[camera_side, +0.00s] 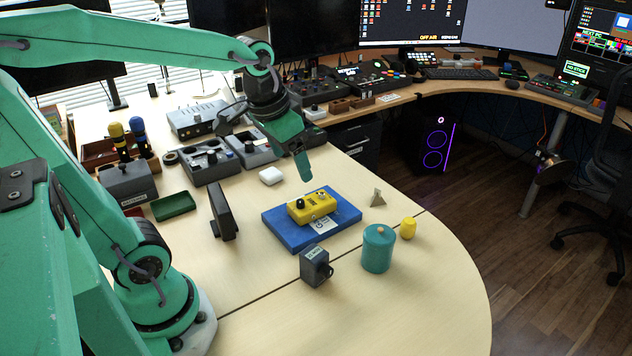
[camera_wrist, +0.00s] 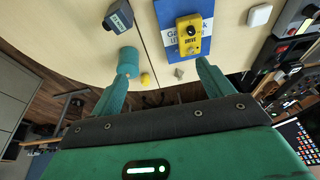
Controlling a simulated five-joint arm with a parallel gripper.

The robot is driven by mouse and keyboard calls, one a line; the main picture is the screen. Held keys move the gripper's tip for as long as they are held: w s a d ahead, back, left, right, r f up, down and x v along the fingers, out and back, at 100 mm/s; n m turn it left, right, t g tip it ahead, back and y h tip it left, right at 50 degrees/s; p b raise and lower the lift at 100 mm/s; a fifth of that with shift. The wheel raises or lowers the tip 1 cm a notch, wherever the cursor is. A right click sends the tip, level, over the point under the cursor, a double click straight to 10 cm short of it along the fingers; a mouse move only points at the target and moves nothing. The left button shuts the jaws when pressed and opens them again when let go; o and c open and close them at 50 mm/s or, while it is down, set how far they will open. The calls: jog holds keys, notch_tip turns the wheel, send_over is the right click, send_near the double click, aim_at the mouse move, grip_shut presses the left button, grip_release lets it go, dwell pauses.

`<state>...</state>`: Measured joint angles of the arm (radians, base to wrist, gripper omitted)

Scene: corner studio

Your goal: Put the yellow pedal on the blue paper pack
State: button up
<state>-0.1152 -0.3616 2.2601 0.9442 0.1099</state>
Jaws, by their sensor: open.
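The yellow pedal (camera_side: 312,206) lies on top of the blue paper pack (camera_side: 287,239), near its middle, in the side view. The wrist view also shows the yellow pedal (camera_wrist: 189,34) on the blue paper pack (camera_wrist: 203,9), with a white label partly visible beside it. My gripper (camera_side: 304,177) is above and behind the pedal in the side view, apart from it. In the wrist view my gripper (camera_wrist: 166,80) has its two fingers spread wide with nothing between them.
A teal jar (camera_side: 377,250), a small yellow item (camera_side: 408,228), a grey metal wedge (camera_side: 377,198) and a dark grey box (camera_side: 315,267) stand around the pack. A black upright stand (camera_side: 222,212) is to its left. A white block (camera_side: 271,175) lies behind. The table's curved edge is at right.

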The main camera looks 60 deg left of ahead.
jog(key=s+d+t, duration=0.2)
jog(key=s+d, duration=0.1)
jog(key=s, duration=0.4)
jog(key=shift+d+r, duration=0.2)
jog(key=shift+r, duration=0.05)
